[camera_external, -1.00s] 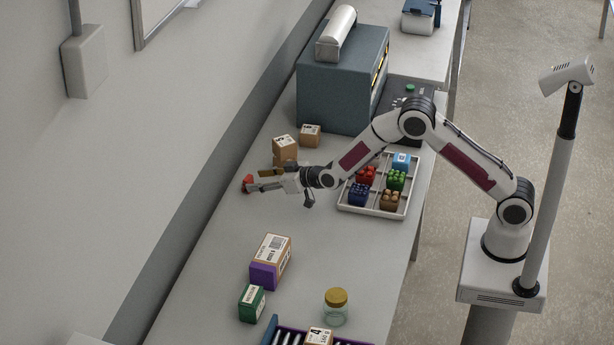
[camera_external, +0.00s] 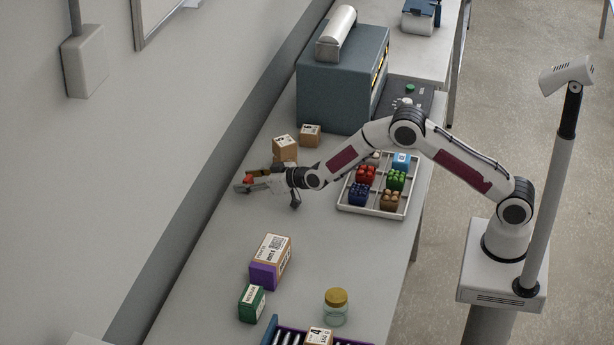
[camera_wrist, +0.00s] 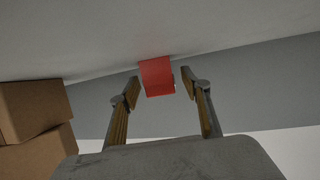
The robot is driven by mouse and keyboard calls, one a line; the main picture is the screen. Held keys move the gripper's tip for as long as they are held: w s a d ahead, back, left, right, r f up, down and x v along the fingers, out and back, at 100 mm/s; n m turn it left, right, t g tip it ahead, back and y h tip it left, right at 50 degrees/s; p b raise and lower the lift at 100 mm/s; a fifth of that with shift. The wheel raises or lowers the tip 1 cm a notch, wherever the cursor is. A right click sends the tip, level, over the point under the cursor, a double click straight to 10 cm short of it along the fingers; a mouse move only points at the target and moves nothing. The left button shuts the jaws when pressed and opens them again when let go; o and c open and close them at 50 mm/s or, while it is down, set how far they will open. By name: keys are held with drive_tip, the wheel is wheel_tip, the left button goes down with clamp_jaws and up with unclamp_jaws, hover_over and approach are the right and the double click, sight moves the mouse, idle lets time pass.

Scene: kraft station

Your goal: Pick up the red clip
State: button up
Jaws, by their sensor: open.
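The red clip (camera_wrist: 157,76) shows in the wrist view as a small red block ahead of my gripper (camera_wrist: 160,88). My gripper is open, with one finger to each side of the clip near the fingertips. I cannot tell whether either finger touches it. In the external view, a bit of the red clip (camera_external: 248,180) shows at the fingertips of my gripper (camera_external: 247,181), low over the left part of the table. The fingers hide most of it there.
Cardboard boxes (camera_external: 285,148) stand close behind my gripper; boxes (camera_wrist: 32,110) also show at left in the wrist view. A sorting tray (camera_external: 344,207) with coloured bricks lies to the right. A purple-ended box (camera_external: 270,262) and a jar (camera_external: 336,309) stand nearer. The table between is clear.

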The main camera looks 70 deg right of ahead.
sight(249, 178)
drive_tip(key=c, duration=1)
drive_tip(key=shift+o, duration=0.2)
drive_tip(key=shift+r, duration=0.15)
drive_tip(key=shift+r, duration=4.9)
